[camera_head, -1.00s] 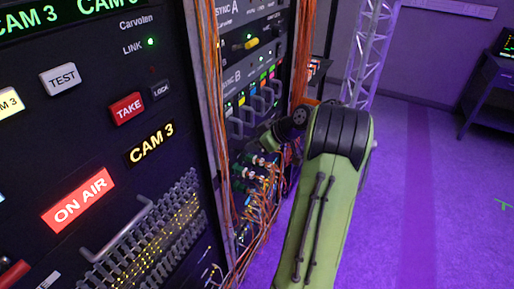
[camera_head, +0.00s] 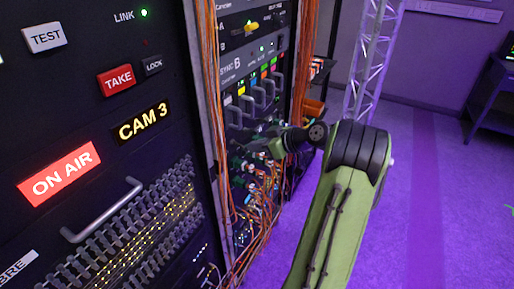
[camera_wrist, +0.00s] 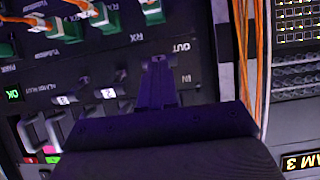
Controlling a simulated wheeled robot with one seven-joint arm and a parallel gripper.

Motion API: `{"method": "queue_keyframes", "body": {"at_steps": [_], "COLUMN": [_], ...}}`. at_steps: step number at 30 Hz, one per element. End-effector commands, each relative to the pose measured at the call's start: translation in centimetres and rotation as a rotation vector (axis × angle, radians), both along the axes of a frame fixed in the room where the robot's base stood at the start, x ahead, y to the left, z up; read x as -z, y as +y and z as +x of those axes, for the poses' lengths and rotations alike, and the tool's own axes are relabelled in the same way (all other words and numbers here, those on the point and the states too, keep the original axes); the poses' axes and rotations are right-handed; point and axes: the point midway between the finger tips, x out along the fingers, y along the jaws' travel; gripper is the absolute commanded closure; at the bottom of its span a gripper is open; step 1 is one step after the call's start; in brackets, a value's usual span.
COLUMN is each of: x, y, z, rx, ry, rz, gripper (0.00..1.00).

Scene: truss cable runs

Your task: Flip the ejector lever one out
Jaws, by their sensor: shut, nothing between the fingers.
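In the wrist view my gripper (camera_wrist: 158,80) is shut and empty, its dark fingers together close in front of the black panel. They point at the area between the printed words OUT and IN. Two small grey levers (camera_wrist: 110,91) with pale number tags stand to the left of the fingers, the other one (camera_wrist: 68,98) farther left. The lever numbered one cannot be made out; the fingers hide the panel just behind them. Whether the fingertips touch anything cannot be told. In the head view my gripper (camera_head: 246,137) reaches left to the rack front.
Grey handles (camera_wrist: 56,128) stand at lower left. Orange cables (camera_wrist: 242,60) hang to the right. In the head view a truss (camera_head: 374,60) stands behind, with open purple floor (camera_head: 440,200) at right.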

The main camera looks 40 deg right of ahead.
Motion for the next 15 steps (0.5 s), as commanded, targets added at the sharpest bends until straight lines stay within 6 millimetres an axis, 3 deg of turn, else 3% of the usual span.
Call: {"method": "queue_keyframes", "body": {"at_steps": [15], "x": [-1.3], "y": [0.0], "z": [0.0], "rx": [0.001], "ry": [0.001], "rz": [-0.001], "gripper": [1.00]}}
